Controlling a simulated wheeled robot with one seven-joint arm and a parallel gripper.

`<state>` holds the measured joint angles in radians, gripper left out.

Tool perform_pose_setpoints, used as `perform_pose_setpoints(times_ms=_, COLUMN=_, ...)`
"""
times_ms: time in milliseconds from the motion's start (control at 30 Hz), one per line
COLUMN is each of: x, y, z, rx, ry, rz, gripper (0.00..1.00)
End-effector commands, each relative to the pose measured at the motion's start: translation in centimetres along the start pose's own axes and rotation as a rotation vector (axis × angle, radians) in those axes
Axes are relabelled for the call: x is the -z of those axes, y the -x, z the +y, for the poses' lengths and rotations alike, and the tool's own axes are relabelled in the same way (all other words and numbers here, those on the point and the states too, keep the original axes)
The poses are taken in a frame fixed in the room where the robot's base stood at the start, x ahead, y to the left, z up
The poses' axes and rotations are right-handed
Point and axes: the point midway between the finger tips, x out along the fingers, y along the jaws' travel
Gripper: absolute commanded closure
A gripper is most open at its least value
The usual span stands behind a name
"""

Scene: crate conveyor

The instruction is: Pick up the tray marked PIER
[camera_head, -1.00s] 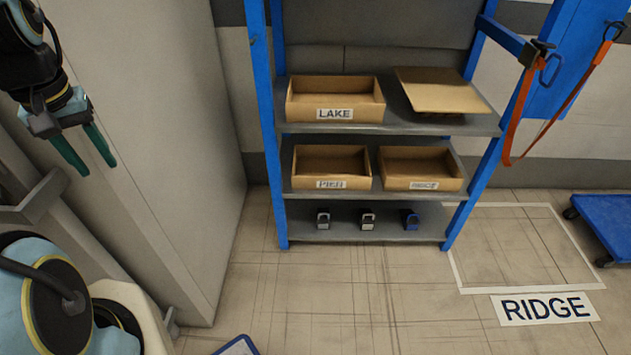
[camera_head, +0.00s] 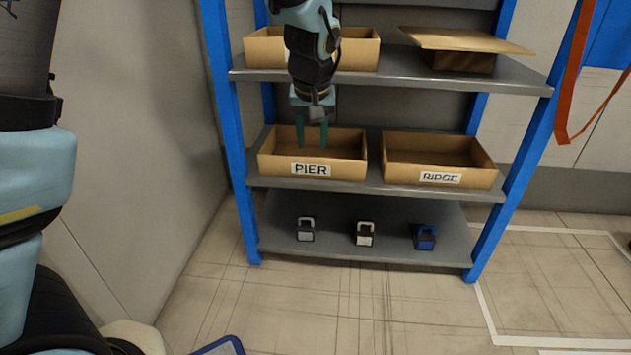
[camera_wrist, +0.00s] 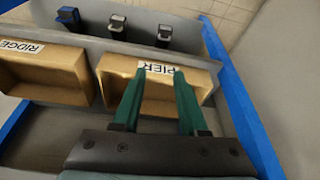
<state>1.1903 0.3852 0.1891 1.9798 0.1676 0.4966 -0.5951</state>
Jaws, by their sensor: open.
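The tray marked PIER (camera_head: 275,162) is a tan open cardboard box with a white label on its front. It stands on the left of the middle shelf and looks empty. My gripper (camera_head: 312,146) points down over it, its two green fingers apart with nothing between them. In the wrist view the PIER tray (camera_wrist: 110,66) lies below the open fingers (camera_wrist: 160,72), which overlap its label side and part of the label. I cannot tell how far the fingertips are above the tray or whether they touch it.
A tray marked RIDGE (camera_head: 398,176) stands to the right on the same shelf. The upper shelf (camera_head: 400,76) above holds another tray (camera_head: 360,52) and a box with a flat lid (camera_head: 465,42). Several small block-like items (camera_head: 365,234) sit on the bottom shelf. Blue posts (camera_head: 232,150) flank the shelves.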

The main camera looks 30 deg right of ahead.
Motion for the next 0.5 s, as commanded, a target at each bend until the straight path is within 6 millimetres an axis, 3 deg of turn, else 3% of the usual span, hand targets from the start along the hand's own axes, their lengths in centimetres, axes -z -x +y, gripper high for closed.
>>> perform_pose_setpoints(times_ms=33, x=-1.2, y=-3.1, z=2.5, rx=-0.009, ry=-0.027, rz=0.011, gripper=0.57)
perform_pose_setpoints(times_ms=200, x=-2.9, y=-6.5, z=8.6, rx=-0.032, ry=-0.078, rz=0.042, gripper=0.57)
perform_pose_setpoints(times_ms=333, x=-3.9, y=-7.6, z=11.5, rx=-0.044, ry=-0.102, rz=0.058, gripper=0.57)
perform_pose_setpoints(times_ms=500, x=-3.7, y=-8.2, z=13.0, rx=-0.050, ry=-0.110, rz=0.067, gripper=0.57)
